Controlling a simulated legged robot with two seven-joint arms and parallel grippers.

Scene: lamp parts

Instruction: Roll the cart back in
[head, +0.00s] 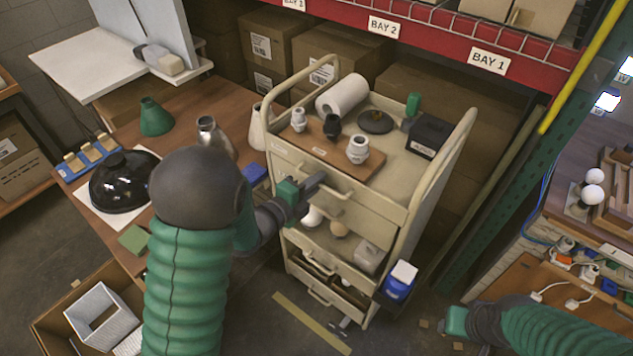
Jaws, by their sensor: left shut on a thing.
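The beige cart (440,160) stands upright in the middle of the head view, below the red rack beam, with bent side rails and drawers in its front. My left gripper (313,186) is at the cart's upper front, shut on the upper drawer's handle (335,210); the fingers partly cover the contact. My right gripper (452,321) is low at the right, above the floor and apart from the cart. Its fingers are too small to read.
On the cart top are a white roll (342,94), a board with lamp parts (320,150) and a dark box (428,137). A wooden table (190,100) stands close on the left, a green rack post (480,205) on the right. A yellowish strip (310,322) lies on the floor in front.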

